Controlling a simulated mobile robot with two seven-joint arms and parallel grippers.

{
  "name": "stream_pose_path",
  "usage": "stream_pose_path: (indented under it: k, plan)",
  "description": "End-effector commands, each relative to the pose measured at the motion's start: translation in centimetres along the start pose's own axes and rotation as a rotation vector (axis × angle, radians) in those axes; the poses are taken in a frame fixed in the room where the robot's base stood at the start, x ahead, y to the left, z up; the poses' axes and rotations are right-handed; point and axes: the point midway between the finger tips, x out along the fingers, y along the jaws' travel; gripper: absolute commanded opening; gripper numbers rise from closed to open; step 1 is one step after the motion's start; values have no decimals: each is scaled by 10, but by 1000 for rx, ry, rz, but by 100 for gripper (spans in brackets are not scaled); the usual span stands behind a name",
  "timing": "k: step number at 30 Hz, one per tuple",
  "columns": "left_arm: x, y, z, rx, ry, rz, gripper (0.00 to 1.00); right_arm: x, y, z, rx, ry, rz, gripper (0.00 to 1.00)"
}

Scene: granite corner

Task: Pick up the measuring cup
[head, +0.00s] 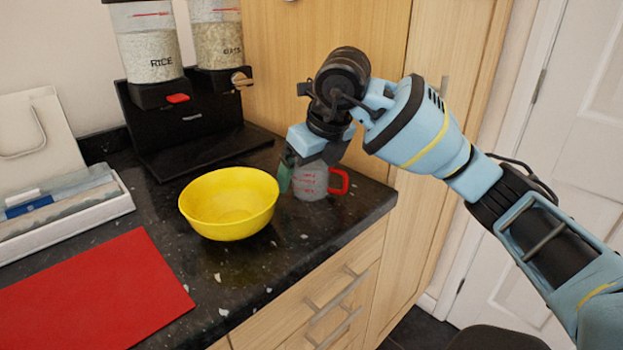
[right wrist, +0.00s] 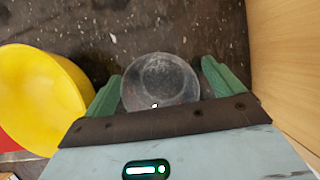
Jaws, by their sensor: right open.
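The measuring cup (head: 310,181) is clear with red markings and a red handle. It stands upright on the dark granite counter, right of the yellow bowl. My right gripper (head: 305,172) is over it from above. In the right wrist view the cup (right wrist: 160,82) lies between the two green fingers of my right gripper (right wrist: 158,88), which are spread apart on either side of it. A small gap shows at the right finger; at the left finger I cannot tell whether it touches. My left gripper is not in view.
The yellow bowl (head: 229,203) stands close to the cup, and also beside the left finger in the right wrist view (right wrist: 40,98). A red mat (head: 95,296) lies front left. A cereal dispenser (head: 185,145) stands behind. The counter's front edge is near the cup.

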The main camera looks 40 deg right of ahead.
Motion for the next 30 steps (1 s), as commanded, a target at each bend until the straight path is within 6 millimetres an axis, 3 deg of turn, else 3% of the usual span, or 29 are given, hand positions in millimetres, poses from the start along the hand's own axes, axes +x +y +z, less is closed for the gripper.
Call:
stream_pose_path:
  k: [2, 13, 23, 30]
  plan:
    - [0, 0, 0, 1, 0, 0, 36, 0, 0, 0, 0, 0, 0, 92]
    - [0, -1, 0, 3, 0, 0, 36, -1, 0, 0, 0, -1, 1, 44]
    - [0, -1, 1, 3, -3, 0, 36, -4, 0, 2, 0, -1, 1, 44]
    - [-3, 0, -1, 3, -1, 0, 36, -24, 1, 10, 0, -3, 2, 44]
